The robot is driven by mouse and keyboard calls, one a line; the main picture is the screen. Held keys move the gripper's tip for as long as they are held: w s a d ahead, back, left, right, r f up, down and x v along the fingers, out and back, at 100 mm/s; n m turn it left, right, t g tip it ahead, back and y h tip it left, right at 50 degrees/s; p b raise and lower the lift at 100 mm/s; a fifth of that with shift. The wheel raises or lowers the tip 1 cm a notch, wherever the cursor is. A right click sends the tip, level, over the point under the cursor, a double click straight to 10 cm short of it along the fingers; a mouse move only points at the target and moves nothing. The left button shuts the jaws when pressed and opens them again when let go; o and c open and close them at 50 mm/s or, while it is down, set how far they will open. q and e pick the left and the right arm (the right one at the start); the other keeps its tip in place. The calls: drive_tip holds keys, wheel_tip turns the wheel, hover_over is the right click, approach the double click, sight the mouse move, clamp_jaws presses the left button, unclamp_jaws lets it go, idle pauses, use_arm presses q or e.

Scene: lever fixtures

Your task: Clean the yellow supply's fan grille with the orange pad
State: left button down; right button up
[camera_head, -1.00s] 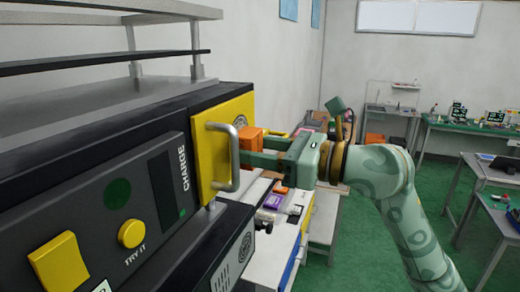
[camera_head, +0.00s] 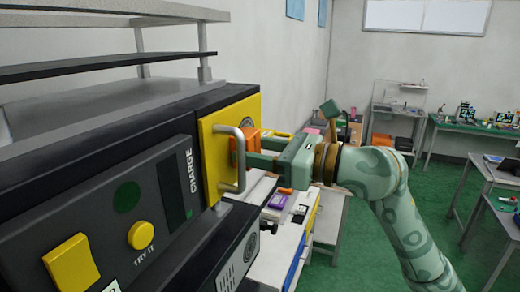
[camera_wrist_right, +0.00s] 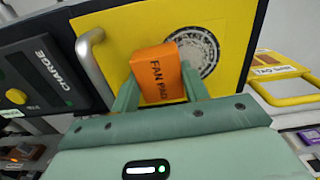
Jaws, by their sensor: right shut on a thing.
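The yellow supply panel (camera_head: 222,120) carries a grey handle and a round fan grille (camera_wrist_right: 203,48). The grille also shows as a dark round patch at the panel's right in the head view (camera_head: 249,133). My right gripper (camera_wrist_right: 165,88) is shut on the orange pad (camera_wrist_right: 158,72), labelled FAN PAD. The pad is in front of the panel and covers the left part of the grille in the wrist view; I cannot tell whether it touches. My left gripper is not in view.
The grey handle stands out from the panel close beside the pad. A dark CHARGE unit (camera_head: 115,205) with yellow buttons is at the left. A yellow-framed tray (camera_wrist_right: 284,80) and a bench (camera_head: 275,250) with small items lie to the right.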

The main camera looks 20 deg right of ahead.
drive_tip(key=shift+w, duration=0.1)
drive_tip(key=shift+w+d+b, duration=1.3)
drive_tip(key=shift+w+d, duration=1.1)
drive_tip(key=shift+d, duration=0.3)
drive_tip(key=shift+s+a+p, duration=0.4)
drive_tip(key=shift+s+a, duration=2.1)
drive_tip(key=shift+a, duration=0.3)
drive_tip(key=shift+w+r, duration=0.1)
drive_tip(key=shift+r, duration=0.3)
drive_tip(key=shift+w+d+b, duration=1.1)
drive_tip(key=shift+w+d, duration=1.5)
drive_tip(key=shift+d, duration=0.4)
drive_tip(key=shift+s+a, duration=1.3)
drive_tip(key=shift+a, duration=0.2)
drive_tip(key=shift+s+a, duration=1.3)
drive_tip(key=shift+a, duration=0.15)
